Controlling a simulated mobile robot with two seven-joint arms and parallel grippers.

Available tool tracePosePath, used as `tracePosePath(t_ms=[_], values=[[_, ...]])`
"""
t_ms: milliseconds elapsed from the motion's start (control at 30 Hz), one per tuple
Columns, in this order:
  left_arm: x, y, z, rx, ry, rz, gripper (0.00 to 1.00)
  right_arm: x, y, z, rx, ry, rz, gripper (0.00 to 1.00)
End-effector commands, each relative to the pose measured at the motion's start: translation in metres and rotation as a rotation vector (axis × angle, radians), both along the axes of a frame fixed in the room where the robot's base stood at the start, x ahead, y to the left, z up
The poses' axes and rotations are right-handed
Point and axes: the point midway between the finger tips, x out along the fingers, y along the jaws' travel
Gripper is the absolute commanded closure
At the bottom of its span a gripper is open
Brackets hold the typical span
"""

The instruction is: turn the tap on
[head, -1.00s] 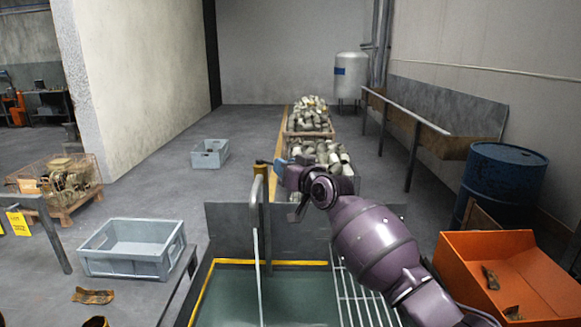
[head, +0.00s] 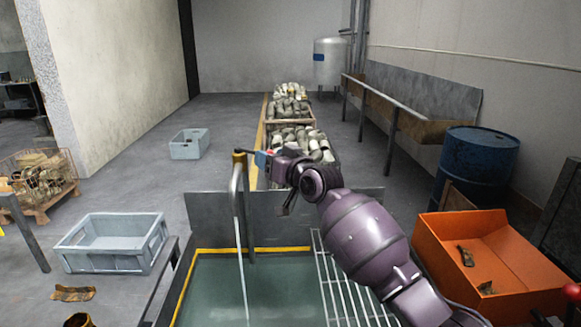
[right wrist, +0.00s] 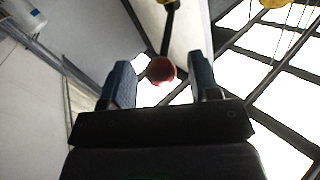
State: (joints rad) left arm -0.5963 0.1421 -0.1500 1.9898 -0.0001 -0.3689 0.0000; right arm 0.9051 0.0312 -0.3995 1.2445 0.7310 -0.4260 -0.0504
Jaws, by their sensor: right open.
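The tap is a grey upright pipe (head: 249,215) with a bent spout and a yellow top (head: 239,157), standing at the far edge of the green-floored tank. A thin pale line, looking like a water stream (head: 242,265), runs down from the spout. A red ball knob (right wrist: 160,70) on a dark rod shows in the right wrist view. My right gripper (head: 264,157) is at the tap's top, just right of it. In the wrist view its blue-grey fingers (right wrist: 162,82) are apart, with the knob between them; I cannot tell whether they touch it. My left gripper is out of view.
The tank (head: 215,285) has a yellow rim and a metal grate (head: 345,290) on its right. An orange bin (head: 490,260) and blue drum (head: 478,165) stand right. A grey crate (head: 112,243) is left. Crates of metal parts (head: 298,140) stand behind the tap.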

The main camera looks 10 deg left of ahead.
Motion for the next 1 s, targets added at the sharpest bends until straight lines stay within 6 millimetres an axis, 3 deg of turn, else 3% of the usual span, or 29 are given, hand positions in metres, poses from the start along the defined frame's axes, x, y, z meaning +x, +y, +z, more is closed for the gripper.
tracePosePath(t_ms=[500,1000], values=[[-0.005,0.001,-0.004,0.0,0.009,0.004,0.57,-0.045,-0.048,-0.001,0.0,-0.001,-0.001,0.44],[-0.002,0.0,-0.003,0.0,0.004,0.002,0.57,-0.055,-0.057,0.0,0.0,0.0,0.0,0.44]])
